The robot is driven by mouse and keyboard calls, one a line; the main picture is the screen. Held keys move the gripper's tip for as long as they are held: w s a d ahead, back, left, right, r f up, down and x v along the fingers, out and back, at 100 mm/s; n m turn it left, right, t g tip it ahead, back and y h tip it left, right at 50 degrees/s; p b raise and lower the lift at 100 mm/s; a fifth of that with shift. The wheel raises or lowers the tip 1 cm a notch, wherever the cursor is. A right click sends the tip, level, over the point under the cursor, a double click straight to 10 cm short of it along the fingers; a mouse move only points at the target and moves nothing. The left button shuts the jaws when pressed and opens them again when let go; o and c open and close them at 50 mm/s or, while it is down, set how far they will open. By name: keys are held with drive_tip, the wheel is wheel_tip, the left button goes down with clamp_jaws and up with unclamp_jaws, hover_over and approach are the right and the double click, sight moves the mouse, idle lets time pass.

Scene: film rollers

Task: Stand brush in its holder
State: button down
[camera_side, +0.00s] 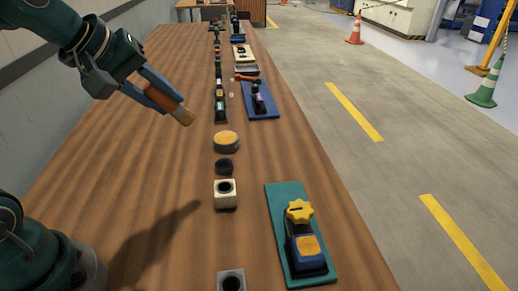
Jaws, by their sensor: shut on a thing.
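The brush (184,116) has an orange-brown handle and a pale tip. My gripper (167,98) is shut on its handle and holds it tilted above the table, tip pointing down and right. A cream block (225,203) with a dark round hole in its top stands on the table, below and right of the brush. I cannot tell which block is the brush's holder.
A teal plate (281,207) carries a blue-and-black device with a yellow knob (299,211). A dark ring (224,166) and a round orange-topped piece (226,141) lie behind the cream block. A blue plate (261,103) and several small items line the wooden table (150,180); its left side is clear.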

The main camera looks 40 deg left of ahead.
idle(0.5)
drive_tip(key=shift+s+d+g, duration=0.1)
drive_tip(key=shift+s+g, duration=0.05)
drive_tip(key=shift+g, duration=0.25)
drive_tip(key=w+r+m+g, duration=0.2)
drive_tip(key=w+m, duration=0.1)
drive_tip(key=m+g, duration=0.3)
drive_tip(key=m, duration=0.1)
hover_over(223, 167)
wheel_tip(223, 167, down, 10)
drive_tip(key=shift+y, duration=0.3)
drive_tip(key=shift+d+f, duration=0.15)
drive_tip(key=shift+f, duration=1.95)
drive_tip(key=shift+d+f, duration=0.15)
drive_tip(key=shift+f, duration=1.9)
drive_tip(key=shift+f, duration=0.15)
